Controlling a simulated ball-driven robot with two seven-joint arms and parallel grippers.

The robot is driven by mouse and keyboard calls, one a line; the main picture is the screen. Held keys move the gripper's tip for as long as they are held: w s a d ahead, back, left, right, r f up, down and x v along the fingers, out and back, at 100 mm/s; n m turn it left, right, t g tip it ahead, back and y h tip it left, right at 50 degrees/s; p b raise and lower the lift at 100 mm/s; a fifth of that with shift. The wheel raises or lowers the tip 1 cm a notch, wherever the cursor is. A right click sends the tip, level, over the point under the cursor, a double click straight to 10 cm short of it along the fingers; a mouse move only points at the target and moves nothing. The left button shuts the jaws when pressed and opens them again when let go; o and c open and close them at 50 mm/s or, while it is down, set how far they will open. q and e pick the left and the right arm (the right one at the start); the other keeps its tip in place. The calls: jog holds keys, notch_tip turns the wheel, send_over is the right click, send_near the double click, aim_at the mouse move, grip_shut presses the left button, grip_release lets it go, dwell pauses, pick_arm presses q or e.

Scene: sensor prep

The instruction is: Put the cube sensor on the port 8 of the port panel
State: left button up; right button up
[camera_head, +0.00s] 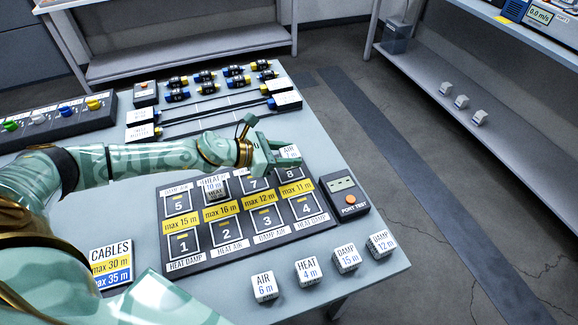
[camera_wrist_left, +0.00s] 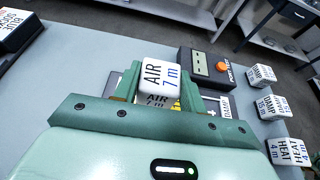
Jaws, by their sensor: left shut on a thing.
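My left gripper (camera_head: 277,155) is shut on a white cube sensor (camera_head: 290,152). In the left wrist view the cube sensor (camera_wrist_left: 160,76) reads "AIR 7 m" and sits between the two green fingers. The dark port panel (camera_head: 208,243) lies on the table with ports 1 to 4 in the near row and 5 to 8 in the far row. Port 8 (camera_head: 290,174) is at the far right, just below the held cube in the head view; whether they touch is unclear. A "HEAT 10 m" cube (camera_head: 214,184) sits on port 6. My right gripper is out of view.
A port tester (camera_head: 344,194) with an orange button stands right of the panel. Several white cubes, such as "AIR 6 m" (camera_head: 264,287), line the near right table edge. A cables sign (camera_head: 111,266) lies left of the panel. Connectors and cables (camera_head: 205,107) fill the far side.

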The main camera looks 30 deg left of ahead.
pick_arm(q)
jog(key=f+b, duration=0.1)
jog(key=f, duration=0.1)
jog(key=w+f+b, duration=0.1)
jog(key=f, duration=0.1)
jog(key=shift+a, duration=0.15)
jog(key=shift+s, duration=0.1)
jog(key=shift+f+b, duration=0.3)
jog(key=shift+b, duration=0.05)
jog(key=o, duration=1)
jog(key=shift+r, duration=0.1)
jog(key=shift+r, duration=0.1)
jog(key=shift+s+a+r+p, duration=0.1)
jog(key=shift+a+r+p, duration=0.05)
jog(key=shift+r+p, duration=0.15)
jog(key=p+v, duration=0.1)
jog(key=v, duration=1)
jog(key=shift+s+a, duration=0.15)
jog(key=shift+s, duration=0.1)
